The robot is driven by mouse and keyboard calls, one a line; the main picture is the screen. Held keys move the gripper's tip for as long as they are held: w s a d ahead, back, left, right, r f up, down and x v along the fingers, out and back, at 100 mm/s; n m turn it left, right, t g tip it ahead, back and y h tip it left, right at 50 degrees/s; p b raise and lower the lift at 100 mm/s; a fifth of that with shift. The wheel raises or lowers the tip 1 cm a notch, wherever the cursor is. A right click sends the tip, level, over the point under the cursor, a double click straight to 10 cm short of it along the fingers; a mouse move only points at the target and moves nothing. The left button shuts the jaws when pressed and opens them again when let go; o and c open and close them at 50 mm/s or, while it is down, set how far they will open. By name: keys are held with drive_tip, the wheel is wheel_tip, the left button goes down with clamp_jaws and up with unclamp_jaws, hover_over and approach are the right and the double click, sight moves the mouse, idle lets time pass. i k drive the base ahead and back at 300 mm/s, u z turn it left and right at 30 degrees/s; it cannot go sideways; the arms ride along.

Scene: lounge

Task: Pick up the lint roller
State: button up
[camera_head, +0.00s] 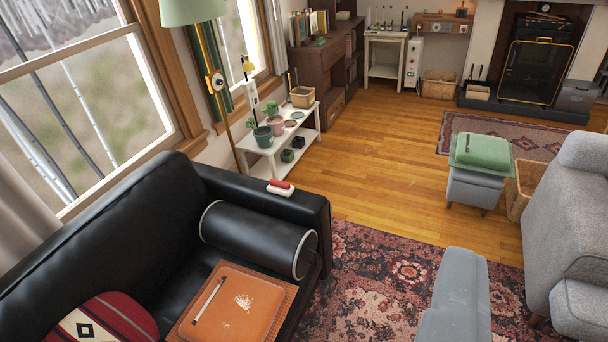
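A small red and white object (281,187) lies on top of the far arm of the black leather sofa (150,215). It may be the lint roller, but it is too small to be sure. A thin pale stick-like item (209,299) lies on the brown leather case (240,308) on the sofa seat; I cannot tell what it is. My gripper is not in view.
A black bolster (258,238) lies against that sofa arm, and a floor lamp (222,95) stands behind it. A white plant shelf (270,150) is beyond. Grey seating (575,235) and a footstool (478,188) stand right. The patterned rug (375,280) has bare room.

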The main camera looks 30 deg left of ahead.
sight(276, 187)
drive_tip(key=u, duration=0.05)
drive_tip(key=i, duration=3.35)
drive_tip(key=u, duration=2.35)
